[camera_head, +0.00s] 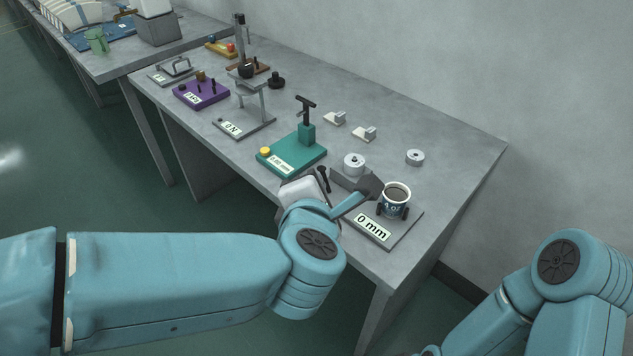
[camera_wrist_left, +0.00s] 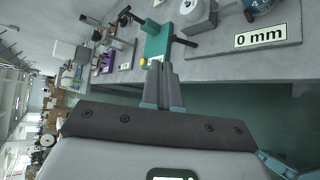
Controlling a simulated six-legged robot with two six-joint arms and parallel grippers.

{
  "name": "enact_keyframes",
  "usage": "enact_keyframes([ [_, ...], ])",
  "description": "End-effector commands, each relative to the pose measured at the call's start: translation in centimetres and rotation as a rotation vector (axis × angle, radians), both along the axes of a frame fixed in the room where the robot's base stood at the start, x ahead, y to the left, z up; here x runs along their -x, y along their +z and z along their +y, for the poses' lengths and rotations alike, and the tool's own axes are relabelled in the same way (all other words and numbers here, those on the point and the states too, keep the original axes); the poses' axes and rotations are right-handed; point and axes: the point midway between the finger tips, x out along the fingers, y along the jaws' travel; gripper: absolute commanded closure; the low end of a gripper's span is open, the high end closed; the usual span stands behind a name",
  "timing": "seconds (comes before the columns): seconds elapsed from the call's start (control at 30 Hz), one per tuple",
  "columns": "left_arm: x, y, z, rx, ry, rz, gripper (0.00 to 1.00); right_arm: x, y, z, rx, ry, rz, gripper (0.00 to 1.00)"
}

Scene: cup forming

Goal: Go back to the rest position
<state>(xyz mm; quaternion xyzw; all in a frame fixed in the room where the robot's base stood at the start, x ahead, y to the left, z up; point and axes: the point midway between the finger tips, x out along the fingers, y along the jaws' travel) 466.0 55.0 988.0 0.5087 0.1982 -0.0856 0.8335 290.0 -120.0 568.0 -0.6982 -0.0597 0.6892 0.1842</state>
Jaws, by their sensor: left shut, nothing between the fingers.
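My left gripper (camera_head: 374,187) reaches in over the bench's front edge on the teal arm. In the left wrist view its fingers (camera_wrist_left: 161,72) are together and empty. In the head view the fingertips appear just left of a dark-filled cup (camera_head: 397,193), with a visible gap or depth I cannot judge. The cup stands upright on a grey plate marked "0 mm" (camera_head: 372,229); part of both shows in the left wrist view, at its top right. My right arm (camera_head: 560,262) is at the lower right; its gripper is out of view.
The grey bench (camera_head: 455,150) holds a metal cylinder device (camera_head: 354,163) with a black handle, a teal stand (camera_head: 292,153), a grey stand (camera_head: 243,124) and a purple block (camera_head: 201,93). Small white pieces and a metal ring (camera_head: 415,158) lie behind. The back right is clear, beside the wall.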

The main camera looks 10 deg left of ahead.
Motion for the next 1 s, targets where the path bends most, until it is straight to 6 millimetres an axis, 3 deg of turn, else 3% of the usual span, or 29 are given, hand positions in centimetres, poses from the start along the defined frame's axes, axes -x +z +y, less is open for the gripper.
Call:
enact_keyframes([
  [0.33, 0.1, 0.0, 0.0, 0.000, 0.002, 0.001, 1.00, 0.0, 0.0, 0.0, 0.000, 0.000, 0.000, 0.57],
  [0.47, -1.2, -1.0, 2.6, -0.017, 0.067, 0.046, 1.00, 0.0, 1.1, 0.0, 0.000, 0.000, 0.000, 0.57],
  [0.57, -2.5, -5.3, 6.8, -0.079, 0.167, 0.171, 1.00, 0.0, 2.7, 0.0, 0.000, 0.000, 0.000, 0.57],
  [0.63, -2.9, -9.9, 10.4, -0.165, 0.206, 0.283, 1.00, 0.0, 4.1, 0.0, 0.000, 0.000, 0.000, 0.57],
  [0.7, -2.4, -15.1, 13.4, -0.269, 0.154, 0.409, 1.00, 0.0, 5.4, 0.0, 0.000, 0.000, 0.000, 0.57],
  [0.77, -0.9, -19.7, 15.0, -0.364, 0.036, 0.527, 1.00, 0.0, 6.4, 0.0, 0.000, 0.000, 0.000, 0.57],
  [0.83, 2.0, -24.9, 15.7, -0.456, -0.177, 0.660, 1.00, 0.0, 7.5, 0.0, 0.000, 0.000, 0.000, 0.57],
  [0.9, 5.9, -29.3, 15.0, -0.520, -0.457, 0.762, 1.00, 0.0, 8.3, 0.0, 0.000, 0.000, 0.000, 0.57],
  [1.0, 11.7, -33.1, 11.9, -0.578, -0.912, 0.794, 1.00, 0.0, 8.8, 0.0, 0.000, 0.000, 0.000, 0.57],
])
